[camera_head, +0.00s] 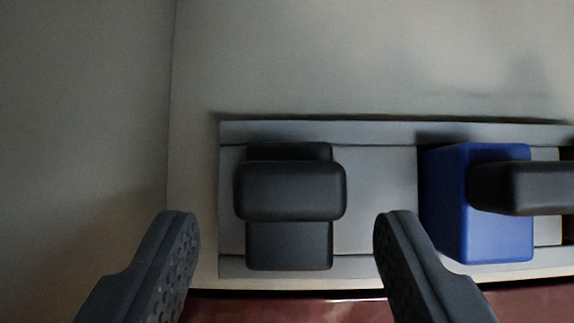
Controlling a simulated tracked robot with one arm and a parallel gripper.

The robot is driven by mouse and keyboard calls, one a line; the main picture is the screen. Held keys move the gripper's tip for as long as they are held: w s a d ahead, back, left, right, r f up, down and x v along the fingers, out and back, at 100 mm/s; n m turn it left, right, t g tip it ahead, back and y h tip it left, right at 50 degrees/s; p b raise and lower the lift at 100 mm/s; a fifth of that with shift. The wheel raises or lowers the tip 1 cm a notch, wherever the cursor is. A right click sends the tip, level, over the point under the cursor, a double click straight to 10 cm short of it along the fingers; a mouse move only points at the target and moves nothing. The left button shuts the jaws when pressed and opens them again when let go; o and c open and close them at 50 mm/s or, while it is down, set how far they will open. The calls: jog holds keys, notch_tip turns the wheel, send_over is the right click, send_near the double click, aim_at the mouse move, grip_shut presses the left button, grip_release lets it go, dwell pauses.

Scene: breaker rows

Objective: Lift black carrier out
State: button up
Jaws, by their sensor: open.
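The black carrier (289,246) sits in a grey rail at the centre left of the view. Its dark handle (290,191) sticks out towards me and lies crosswise over the block. My gripper (285,222) is open, with one finger to the left of the carrier and one to the right. Both fingers are apart from it, and nothing is between them in grasp. The fingertips appear level with the carrier's lower half; how far they are from it in depth is hard to tell.
A blue carrier (445,205) with a dark handle (525,188) sits in the same rail (375,212), just right of my right finger. A pale panel (360,60) surrounds the rail. A dark red strip (290,308) runs below.

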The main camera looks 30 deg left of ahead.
jog(key=shift+x, duration=1.2)
jog(key=c, duration=1.1)
jog(key=shift+r, duration=0.15)
jog(key=shift+r, duration=1.8)
jog(key=shift+s+d+f, duration=0.15)
jog(key=shift+s+d, duration=0.5)
jog(key=shift+s, duration=0.15)
jog(key=s+d+r, duration=0.2)
jog(key=s+d, duration=0.6)
jog(key=s, duration=0.3)
notch_tip(320, 180, up, 5)
jog(key=shift+s+d+f+p, duration=0.1)
jog(key=shift+d+f+p, duration=0.15)
jog(key=shift+p, duration=0.2)
